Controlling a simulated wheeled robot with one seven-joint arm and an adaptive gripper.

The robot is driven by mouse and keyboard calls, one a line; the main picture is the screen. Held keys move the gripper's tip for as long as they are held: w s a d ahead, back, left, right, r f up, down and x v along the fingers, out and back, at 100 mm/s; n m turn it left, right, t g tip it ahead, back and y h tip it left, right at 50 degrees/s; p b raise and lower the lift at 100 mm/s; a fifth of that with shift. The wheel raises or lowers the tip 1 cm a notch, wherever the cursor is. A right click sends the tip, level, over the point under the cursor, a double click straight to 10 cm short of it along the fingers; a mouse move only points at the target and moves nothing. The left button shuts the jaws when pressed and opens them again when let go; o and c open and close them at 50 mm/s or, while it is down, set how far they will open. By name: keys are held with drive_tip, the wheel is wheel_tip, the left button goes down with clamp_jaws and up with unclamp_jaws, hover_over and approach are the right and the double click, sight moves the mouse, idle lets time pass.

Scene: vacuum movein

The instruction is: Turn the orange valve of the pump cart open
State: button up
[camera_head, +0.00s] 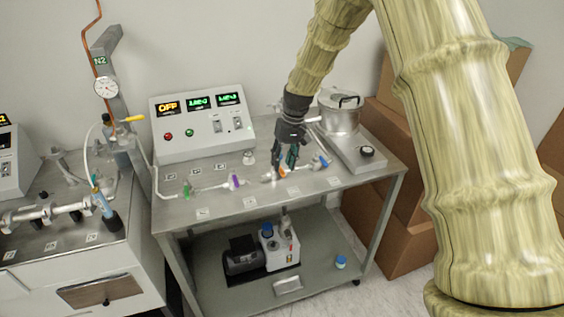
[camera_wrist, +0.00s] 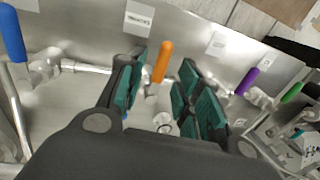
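The orange valve handle (camera_wrist: 162,62) stands between the fingers of my gripper (camera_wrist: 155,92) in the wrist view, with a visible gap on each side. Its clear glass body (camera_wrist: 160,98) lies below it on the cart top. In the head view my gripper (camera_head: 285,162) points down over the pump cart (camera_head: 215,208), and the orange handle (camera_head: 282,169) shows partly behind the fingers. The gripper is open. Whether a finger touches the handle is hard to tell.
A blue valve (camera_head: 322,161) stands to the right, a purple valve (camera_head: 234,182) and a green valve (camera_head: 187,188) to the left, along the same glass line. A control box (camera_head: 205,145) reading OFF stands behind. A metal pot (camera_head: 341,117) stands at the right. Cardboard boxes (camera_head: 400,145) stand beyond the cart.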

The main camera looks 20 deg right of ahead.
drive_tip(key=shift+a+f, duration=0.1)
drive_tip(key=shift+f, duration=0.7)
drive_tip(key=shift+r, duration=0.1)
clamp_jaws()
